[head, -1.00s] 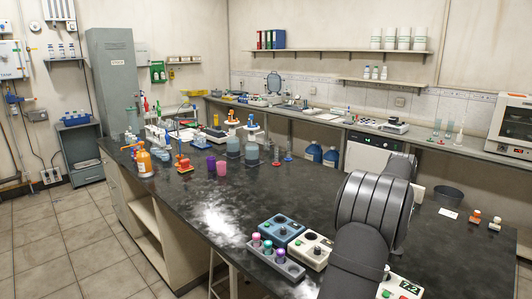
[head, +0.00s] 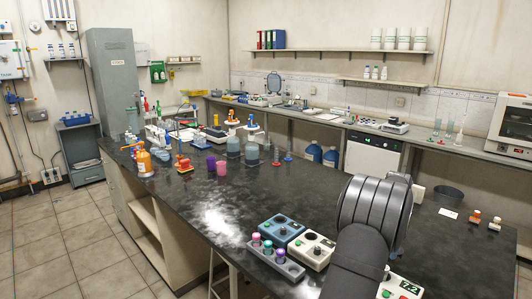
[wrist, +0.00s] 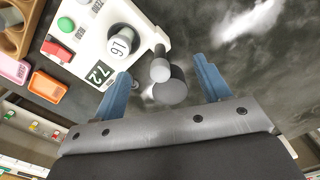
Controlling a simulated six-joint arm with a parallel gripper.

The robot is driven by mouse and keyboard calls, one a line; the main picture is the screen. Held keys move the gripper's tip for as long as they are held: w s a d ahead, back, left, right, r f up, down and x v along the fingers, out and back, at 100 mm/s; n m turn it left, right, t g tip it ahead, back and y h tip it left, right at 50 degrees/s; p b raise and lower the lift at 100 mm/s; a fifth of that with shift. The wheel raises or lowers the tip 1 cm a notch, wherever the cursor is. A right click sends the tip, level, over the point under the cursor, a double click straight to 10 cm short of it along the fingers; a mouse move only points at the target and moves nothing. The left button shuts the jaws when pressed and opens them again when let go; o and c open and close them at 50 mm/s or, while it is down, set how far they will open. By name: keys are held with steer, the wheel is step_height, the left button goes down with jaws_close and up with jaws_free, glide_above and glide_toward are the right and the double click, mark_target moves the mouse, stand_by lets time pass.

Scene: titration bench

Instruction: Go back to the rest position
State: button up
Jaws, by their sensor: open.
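The white device (head: 402,288) is partly visible beside the arm's base.
A blue device (head: 282,229), a white device (head: 312,250) and a grey rack with capped tubes (head: 276,262) stand left of my arm. Purple and pink cups (head: 221,168), bottles and stands are farther back. The bench's middle is clear.

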steer(key=m, duration=0.4)
steer(key=shift+m, duration=0.4)
steer(key=m, duration=0.4)
steer(key=shift+m, duration=0.3)
steer(key=m, duration=0.3)
steer(key=shift+m, duration=0.4)
steer(key=m, duration=0.4)
steer(key=shift+m, duration=0.3)
steer(key=shift+r+m, duration=0.3)
steer(key=shift+r, duration=2.6)
